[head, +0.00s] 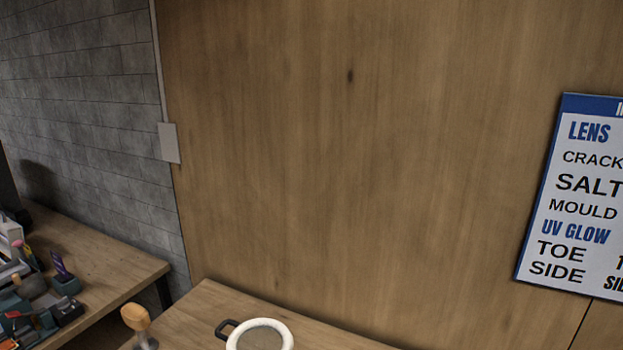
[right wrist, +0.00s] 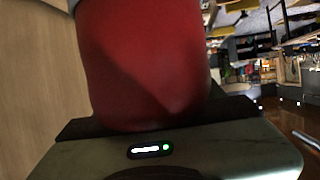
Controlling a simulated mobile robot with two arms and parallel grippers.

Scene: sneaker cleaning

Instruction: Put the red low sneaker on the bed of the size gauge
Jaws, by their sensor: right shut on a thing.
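In the right wrist view a smooth red thing (right wrist: 145,60), likely the red low sneaker, fills the upper middle, close to the camera. Its full shape runs out of the picture at the top, with a pale part at the upper edge. My right gripper (right wrist: 158,118) is shut on it; the fingertips are mostly hidden behind the red surface. The head view shows neither the sneaker nor either gripper. I cannot make out the size gauge in either view.
In the head view a wooden bench (head: 190,310) holds a white-rimmed round thing (head: 287,337) with a dark handle and a wooden-knobbed tool (head: 135,317). A second bench (head: 100,255) at left carries clutter. A wooden wall (head: 340,150) and a sign (head: 580,200) stand behind.

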